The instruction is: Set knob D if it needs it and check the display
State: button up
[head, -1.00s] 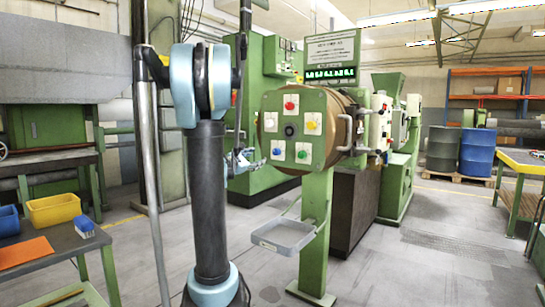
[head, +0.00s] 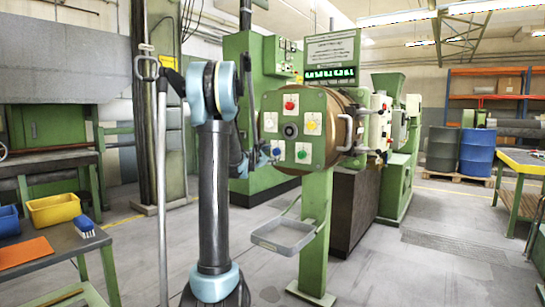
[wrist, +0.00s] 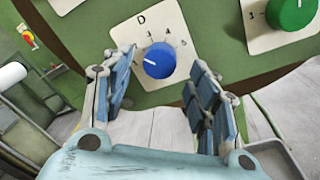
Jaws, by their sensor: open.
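Knob D (wrist: 158,60) is a blue round knob on a white plate marked D with numbers around it. The display (head: 330,72) above the panel shows green characters, too small to read.
A green knob (wrist: 292,13) sits right of knob D. Red (head: 291,103), yellow (head: 312,125) and black (head: 290,131) knobs share the panel. A grey tray (head: 283,236) sticks out below it. A table with a yellow bin (head: 53,209) stands at left.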

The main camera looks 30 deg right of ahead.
aim_at(276, 152)
jog(key=shift+x, duration=1.35)
jog(key=c, duration=1.1)
jog(key=shift+o, duration=0.2)
jog(key=m, duration=0.4)
jog(key=shift+h, duration=0.3)
jog(key=shift+f+m, duration=0.1)
jog(key=shift+m, duration=1.8)
jog(key=shift+a, duration=0.1)
